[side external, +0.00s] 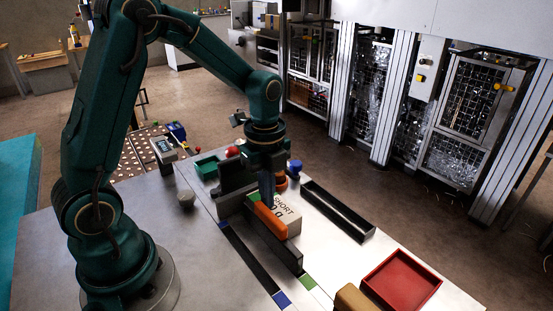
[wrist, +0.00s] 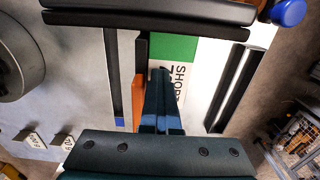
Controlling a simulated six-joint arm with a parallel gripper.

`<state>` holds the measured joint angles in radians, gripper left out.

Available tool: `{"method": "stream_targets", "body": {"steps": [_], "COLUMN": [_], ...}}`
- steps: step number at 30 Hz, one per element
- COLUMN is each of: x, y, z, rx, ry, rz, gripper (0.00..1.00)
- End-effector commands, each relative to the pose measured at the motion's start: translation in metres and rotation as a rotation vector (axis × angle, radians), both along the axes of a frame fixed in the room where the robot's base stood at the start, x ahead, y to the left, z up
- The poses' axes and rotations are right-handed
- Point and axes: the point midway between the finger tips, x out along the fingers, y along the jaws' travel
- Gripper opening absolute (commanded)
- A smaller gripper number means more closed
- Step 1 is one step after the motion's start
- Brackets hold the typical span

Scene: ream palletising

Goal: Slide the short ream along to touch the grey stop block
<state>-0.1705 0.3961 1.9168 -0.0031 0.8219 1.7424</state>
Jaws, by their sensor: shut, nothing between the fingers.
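The short ream (side external: 287,213), a pale block lettered SHORT, lies on the metal table beside a long black rail (side external: 283,252). Its lettering also shows in the wrist view (wrist: 183,76), partly hidden by my fingers. An orange piece (side external: 270,222) stands along its left side. A dark grey upright block (side external: 236,173), apparently the stop, stands behind the ream. A dark bar (wrist: 150,18) crosses the top of the wrist view, beyond a green patch (wrist: 173,47). I cannot tell whether ream and stop touch. My gripper (side external: 267,198) is shut and empty, pointing down at the ream.
A black channel (side external: 338,212) lies to the right of the ream. A red tray (side external: 401,279) and a tan block (side external: 355,299) are at the front right. A blue knob (side external: 295,168) and a green bin (side external: 208,166) stand at the back. The table left of the rail is mostly clear.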

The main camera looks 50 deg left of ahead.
Motion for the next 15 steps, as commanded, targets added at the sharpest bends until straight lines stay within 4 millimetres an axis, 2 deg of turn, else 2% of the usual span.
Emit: {"method": "stream_targets", "body": {"steps": [5, 15], "x": [-0.005, -0.002], "y": [0.001, 0.001], "z": [-0.001, 0.032], "rx": [0.003, 0.003], "ry": [0.019, 0.007], "rz": [-0.003, -0.002], "gripper": [0.00, 0.00]}}
